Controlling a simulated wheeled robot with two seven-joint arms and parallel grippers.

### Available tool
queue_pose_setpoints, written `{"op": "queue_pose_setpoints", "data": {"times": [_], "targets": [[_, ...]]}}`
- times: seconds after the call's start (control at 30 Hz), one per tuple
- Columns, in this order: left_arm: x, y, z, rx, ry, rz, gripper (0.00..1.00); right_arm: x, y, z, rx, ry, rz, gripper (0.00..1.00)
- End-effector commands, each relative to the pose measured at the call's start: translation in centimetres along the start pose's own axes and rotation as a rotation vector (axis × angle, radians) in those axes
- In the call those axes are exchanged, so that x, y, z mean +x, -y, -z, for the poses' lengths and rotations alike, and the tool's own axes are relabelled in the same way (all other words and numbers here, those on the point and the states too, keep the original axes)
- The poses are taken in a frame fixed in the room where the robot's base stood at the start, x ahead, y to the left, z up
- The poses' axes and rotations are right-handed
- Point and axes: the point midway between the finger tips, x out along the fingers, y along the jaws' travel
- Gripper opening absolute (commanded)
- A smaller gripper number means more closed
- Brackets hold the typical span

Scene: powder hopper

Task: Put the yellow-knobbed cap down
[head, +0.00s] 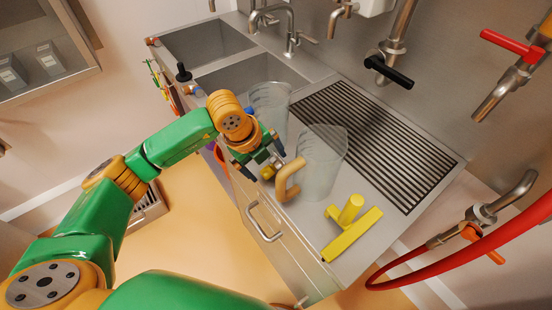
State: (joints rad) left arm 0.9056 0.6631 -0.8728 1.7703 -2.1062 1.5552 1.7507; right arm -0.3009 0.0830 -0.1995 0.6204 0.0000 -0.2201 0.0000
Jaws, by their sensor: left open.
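The yellow-knobbed cap seems to be the small yellow knob (267,172) at the counter's front edge, just below my left gripper's fingertips. Only a small part of it shows, and I cannot tell whether it touches the fingers or rests on the counter. My left gripper (264,160) is open and points down beside the tan handle of a clear jug (322,160). My right gripper is not in view.
A second clear jug (270,100) stands behind my left wrist. A yellow squeegee-like tool (352,232) lies at the counter's front right. A slatted drain grate (375,140) is behind the jugs. Sink basins (205,42) are at the far left. A red hose (475,255) hangs at right.

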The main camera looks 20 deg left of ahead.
Motion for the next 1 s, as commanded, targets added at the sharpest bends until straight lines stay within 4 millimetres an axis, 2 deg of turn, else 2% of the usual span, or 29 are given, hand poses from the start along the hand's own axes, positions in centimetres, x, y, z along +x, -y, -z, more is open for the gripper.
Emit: {"op": "queue_pose_setpoints", "data": {"times": [0.1, 0.3, 0.6, 0.7, 0.9, 1.0], "targets": [[1.2, 0.0, 0.1, -0.001, -0.001, 0.0, 1.0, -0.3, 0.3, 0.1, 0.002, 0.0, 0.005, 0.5], [1.4, 0.0, 0.1, 0.0, 0.0, 0.002, 1.0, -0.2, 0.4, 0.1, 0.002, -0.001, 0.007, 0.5], [1.4, 0.0, 0.1, 0.0, 0.0, 0.003, 0.19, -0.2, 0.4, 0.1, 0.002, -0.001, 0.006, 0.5], [1.4, 0.0, 0.1, 0.0, 0.0, 0.004, 0.0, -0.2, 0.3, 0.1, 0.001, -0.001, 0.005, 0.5], [1.2, 0.1, 0.0, 0.0, 0.0, 0.004, 0.0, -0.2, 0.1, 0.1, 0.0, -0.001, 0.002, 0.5], [0.4, 0.5, 0.0, 0.0, 0.0, 0.006, 0.0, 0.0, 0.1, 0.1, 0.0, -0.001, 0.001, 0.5]]}}
